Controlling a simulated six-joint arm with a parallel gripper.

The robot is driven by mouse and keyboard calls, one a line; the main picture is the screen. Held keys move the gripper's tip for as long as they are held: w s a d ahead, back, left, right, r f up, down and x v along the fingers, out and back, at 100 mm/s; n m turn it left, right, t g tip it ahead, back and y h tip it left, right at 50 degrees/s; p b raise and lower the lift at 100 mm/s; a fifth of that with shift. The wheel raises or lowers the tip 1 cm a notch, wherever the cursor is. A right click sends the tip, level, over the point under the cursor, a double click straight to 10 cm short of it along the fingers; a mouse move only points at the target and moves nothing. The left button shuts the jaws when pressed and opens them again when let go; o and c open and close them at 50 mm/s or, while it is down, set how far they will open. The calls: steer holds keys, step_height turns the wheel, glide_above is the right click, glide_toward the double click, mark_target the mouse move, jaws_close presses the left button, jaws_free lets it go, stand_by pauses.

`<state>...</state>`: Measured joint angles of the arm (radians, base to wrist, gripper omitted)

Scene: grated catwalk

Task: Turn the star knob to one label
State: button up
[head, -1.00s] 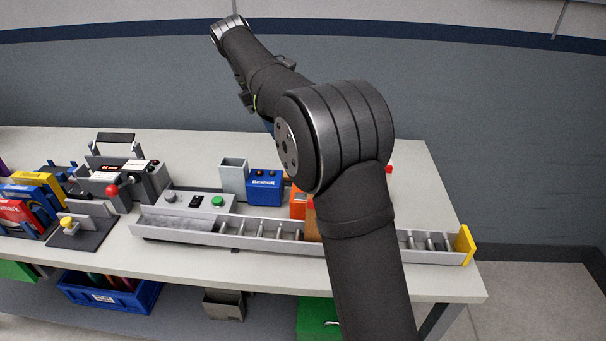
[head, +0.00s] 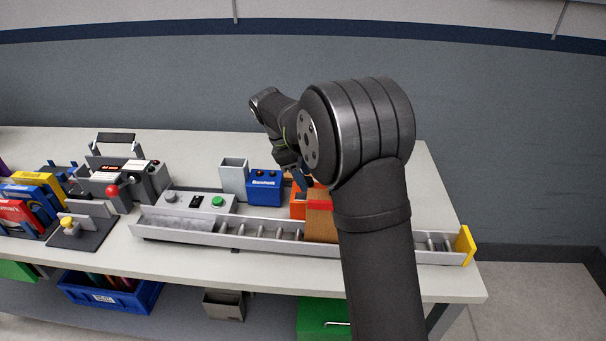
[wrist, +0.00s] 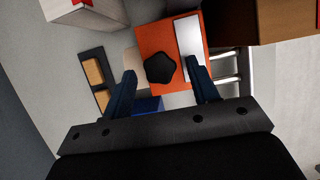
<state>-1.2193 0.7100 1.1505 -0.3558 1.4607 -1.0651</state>
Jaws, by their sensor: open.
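The star knob (wrist: 160,68) is black and sits on an orange box (wrist: 183,40) with a white plate (wrist: 188,36) on its top, in the wrist view. No label text is readable there. My gripper (wrist: 163,82) is open, with its two blue fingers on either side of the knob in the picture and nothing between them touching it that I can see. In the head view the orange box (head: 298,204) is partly hidden behind a brown box and my arm; the knob is not visible there. My gripper (head: 301,182) points down near it.
A brown box (head: 319,219) stands on the roller conveyor (head: 265,229) close to the orange box. A blue box (head: 264,187) and a grey bin (head: 233,176) stand to the left. A control panel with a green button (head: 218,201) is farther left.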

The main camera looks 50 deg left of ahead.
steer(key=shift+f, duration=0.1)
steer(key=c, duration=1)
steer(key=shift+o, duration=0.2)
steer(key=shift+m, duration=0.4)
steer(key=m, duration=0.1)
steer(key=m+g, duration=0.1)
steer(key=m+h, duration=0.1)
steer(key=m, duration=0.1)
steer(key=shift+w+a+g, duration=0.15)
steer(key=shift+w+g, duration=0.1)
steer(key=shift+g, duration=0.05)
steer(key=m+g, duration=0.1)
steer(key=m, duration=0.3)
steer(key=shift+w+m+g, duration=0.2)
steer(key=shift+m+g, duration=0.1)
steer(key=shift+g, duration=0.1)
steer(key=m, duration=0.2)
steer(key=m+g, duration=0.1)
steer(key=m, duration=0.1)
steer(key=shift+w+g, duration=0.2)
steer(key=shift+g, duration=0.1)
steer(key=shift+w+m+g+y, duration=0.1)
steer(key=shift+m+g+y, duration=0.45)
steer(key=shift+m, duration=1.55)
